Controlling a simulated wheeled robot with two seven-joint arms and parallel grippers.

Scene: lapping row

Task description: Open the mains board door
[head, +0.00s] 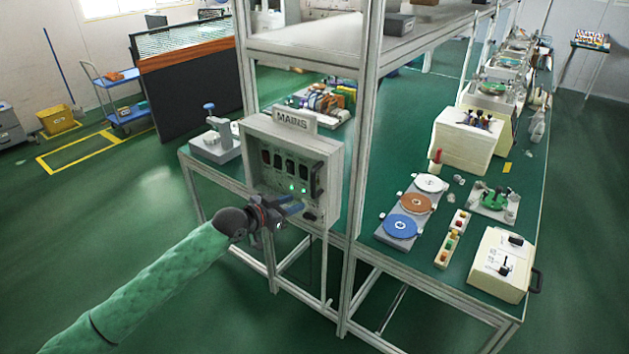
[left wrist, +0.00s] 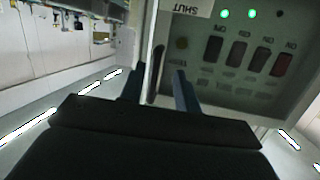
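The mains board (head: 294,165) is a grey box with a MAINS sign on top, fixed at the bench's left end. Its front shows dark switches and green lights, also seen in the left wrist view (left wrist: 240,70). The door's frame looks flat against the box, with no visible gap. A dark upright handle (head: 318,180) is at the front's right side; a dark bar (left wrist: 158,60) shows near the box edge in the left wrist view. My left gripper (head: 290,210) is at the board's lower front, fingers apart on either side of that edge. My right gripper is out of view.
A metal frame post (head: 362,130) stands just right of the board. The green bench holds a plate with coloured discs (head: 408,210) and a cream control box (head: 502,265).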

